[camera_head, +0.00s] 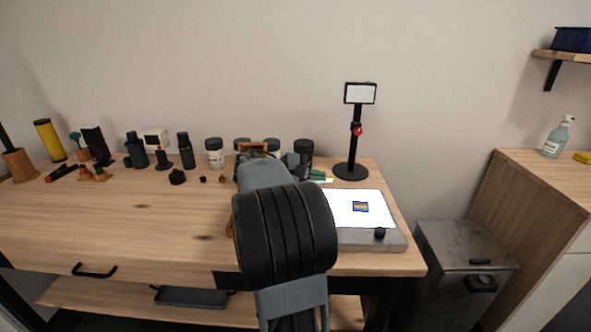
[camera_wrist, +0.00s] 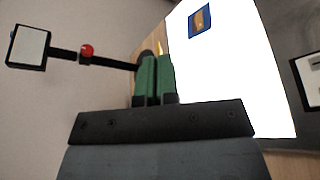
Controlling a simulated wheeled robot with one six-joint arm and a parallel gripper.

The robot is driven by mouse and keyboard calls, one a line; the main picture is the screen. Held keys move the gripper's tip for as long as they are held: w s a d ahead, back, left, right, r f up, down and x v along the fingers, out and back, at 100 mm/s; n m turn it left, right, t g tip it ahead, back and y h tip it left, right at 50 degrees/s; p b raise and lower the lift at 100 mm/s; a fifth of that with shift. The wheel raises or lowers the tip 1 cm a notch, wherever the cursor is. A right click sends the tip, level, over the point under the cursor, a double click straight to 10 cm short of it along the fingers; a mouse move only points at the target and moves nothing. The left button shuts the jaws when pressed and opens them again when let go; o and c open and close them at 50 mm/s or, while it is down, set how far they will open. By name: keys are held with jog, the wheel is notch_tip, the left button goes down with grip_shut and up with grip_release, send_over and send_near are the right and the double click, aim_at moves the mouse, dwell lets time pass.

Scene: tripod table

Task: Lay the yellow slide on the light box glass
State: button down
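My gripper (camera_head: 318,175) shows green fingers just left of the light box's back edge. In the wrist view the fingers (camera_wrist: 156,78) are nearly together, with a thin yellow piece, seen edge-on, at their tips; it looks like the yellow slide (camera_wrist: 159,46). In the head view the yellow slide (camera_head: 328,180) is a small pale-yellow sliver beside the fingertips. The light box (camera_head: 370,240) has a bright white glass (camera_head: 340,205). A blue-framed slide (camera_head: 361,207) with an orange picture lies on the glass, and also shows in the wrist view (camera_wrist: 200,20).
A stand with a white screen (camera_head: 360,94) and red knob rises behind the light box. Jars and dark bottles (camera_head: 185,150) line the back of the table (camera_head: 130,220). The glass around the blue slide is clear. A dark knob (camera_head: 380,233) sits on the box's front.

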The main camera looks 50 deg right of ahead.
jog(key=shift+w+f, duration=0.1)
jog(key=shift+w, duration=0.2)
jog(key=shift+f+b, duration=3.15)
jog(key=shift+f, duration=0.05)
jog(key=c, duration=1.8)
grip_release()
jog(key=o, duration=0.5)
jog(key=p+v, duration=0.3)
jog(key=v, duration=1)
jog(key=shift+w+a+p, duration=0.25)
jog(key=shift+a+p, duration=0.05)
jog(key=shift+p, duration=0.1)
jog(key=shift+r, duration=0.1)
